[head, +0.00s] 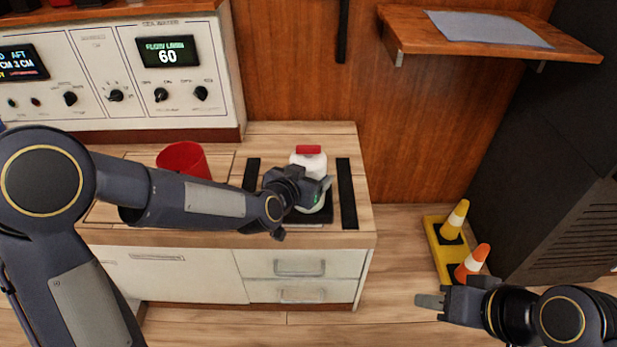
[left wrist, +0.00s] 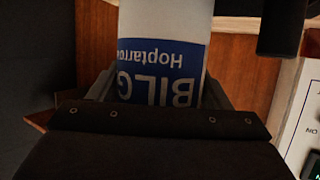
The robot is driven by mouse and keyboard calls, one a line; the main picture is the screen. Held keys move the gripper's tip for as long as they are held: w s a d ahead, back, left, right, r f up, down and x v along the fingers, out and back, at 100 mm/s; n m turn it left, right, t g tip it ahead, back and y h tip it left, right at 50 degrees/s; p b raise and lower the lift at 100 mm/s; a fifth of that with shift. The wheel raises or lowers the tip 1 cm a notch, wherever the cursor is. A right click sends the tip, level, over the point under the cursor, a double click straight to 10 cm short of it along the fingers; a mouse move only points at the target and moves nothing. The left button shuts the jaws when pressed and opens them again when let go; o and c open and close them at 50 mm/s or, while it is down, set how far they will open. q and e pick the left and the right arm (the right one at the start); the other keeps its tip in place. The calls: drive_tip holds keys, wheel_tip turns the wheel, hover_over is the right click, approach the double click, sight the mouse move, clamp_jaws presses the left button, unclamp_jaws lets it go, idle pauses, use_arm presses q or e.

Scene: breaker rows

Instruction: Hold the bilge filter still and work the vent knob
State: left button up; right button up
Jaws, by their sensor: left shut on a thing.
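The bilge filter (head: 311,163) is a white cylinder standing upright on the wooden counter, on a dark base. Its red vent knob (head: 308,150) sits on top. In the left wrist view the filter (left wrist: 165,75) shows a blue label band, upside down, reading "BILG". My left gripper (head: 318,193) has come in from the left and is shut around the filter's body, below the knob. One finger shows on each side of the label in the left wrist view. My right gripper (head: 432,302) is over the floor at the lower right, away from the filter; its finger gap is not clear.
A red cup (head: 183,160) stands on the counter left of the filter. Black strips (head: 347,193) flank the filter. An instrument panel (head: 168,75) stands at the back left, and a wooden shelf (head: 480,45) juts out at upper right. Cones (head: 456,219) stand on the floor.

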use_arm(q)
drive_tip(key=shift+w+f+b, duration=0.45)
drive_tip(key=shift+w+f, duration=0.35)
drive_tip(key=shift+w, duration=0.2)
use_arm(e)
drive_tip(key=shift+f, duration=0.55)
use_arm(q)
drive_tip(key=shift+f, duration=0.3)
idle(0.4)
use_arm(e)
drive_tip(key=shift+c, duration=0.3)
